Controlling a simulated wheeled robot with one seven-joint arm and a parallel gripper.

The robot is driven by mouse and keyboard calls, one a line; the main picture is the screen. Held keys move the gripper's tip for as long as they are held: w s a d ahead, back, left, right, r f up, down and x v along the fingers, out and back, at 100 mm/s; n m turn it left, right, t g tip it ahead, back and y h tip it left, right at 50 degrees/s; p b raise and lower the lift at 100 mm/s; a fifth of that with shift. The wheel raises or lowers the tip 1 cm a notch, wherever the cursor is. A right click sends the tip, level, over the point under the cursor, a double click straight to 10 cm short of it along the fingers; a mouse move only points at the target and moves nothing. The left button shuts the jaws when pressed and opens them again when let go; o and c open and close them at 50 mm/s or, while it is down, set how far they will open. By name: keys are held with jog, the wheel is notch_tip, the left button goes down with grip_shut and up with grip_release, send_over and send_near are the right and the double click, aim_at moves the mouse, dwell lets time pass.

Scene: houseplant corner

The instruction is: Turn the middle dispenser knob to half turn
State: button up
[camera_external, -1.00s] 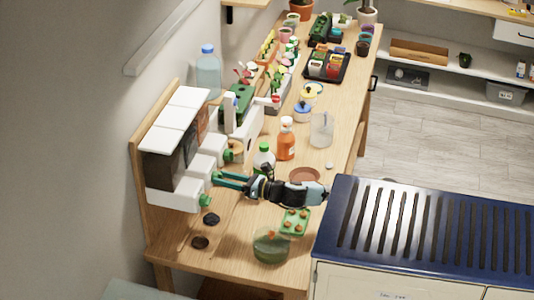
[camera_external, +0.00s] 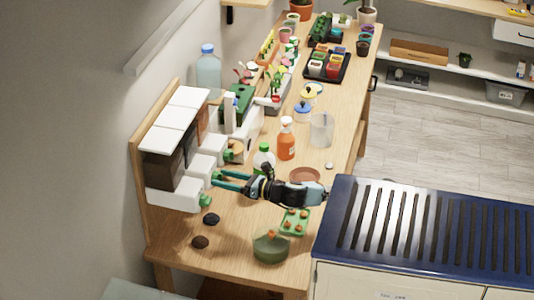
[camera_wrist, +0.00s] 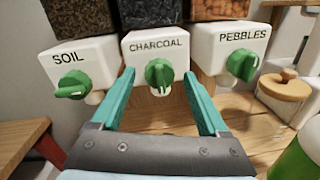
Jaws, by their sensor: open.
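Three white dispensers stand in a row, each with a green knob. In the wrist view they are labelled SOIL (camera_wrist: 84,62), CHARCOAL (camera_wrist: 142,52) and PEBBLES (camera_wrist: 232,42). The middle knob (camera_wrist: 159,73) is on the charcoal dispenser, its grip ridge standing about upright. The soil knob (camera_wrist: 73,85) has its ridge lying nearly level, and the pebbles knob (camera_wrist: 242,64) is tilted. My gripper (camera_wrist: 163,78) is open, its teal fingers either side of the middle knob in the picture; I cannot tell whether they touch it. In the external view my gripper (camera_external: 214,178) reaches left towards the dispensers.
A green-capped bottle (camera_external: 264,158) and an orange spray bottle (camera_external: 286,140) stand close behind my arm. A terracotta saucer (camera_external: 304,175), a green tray (camera_external: 296,221) and a glass bowl (camera_external: 271,246) are near it. Dark piles (camera_external: 211,219) lie on the wooden table.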

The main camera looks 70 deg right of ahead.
jog(key=s+b, duration=0.2)
jog(key=s, duration=0.8)
jog(key=shift+s+a, duration=0.4)
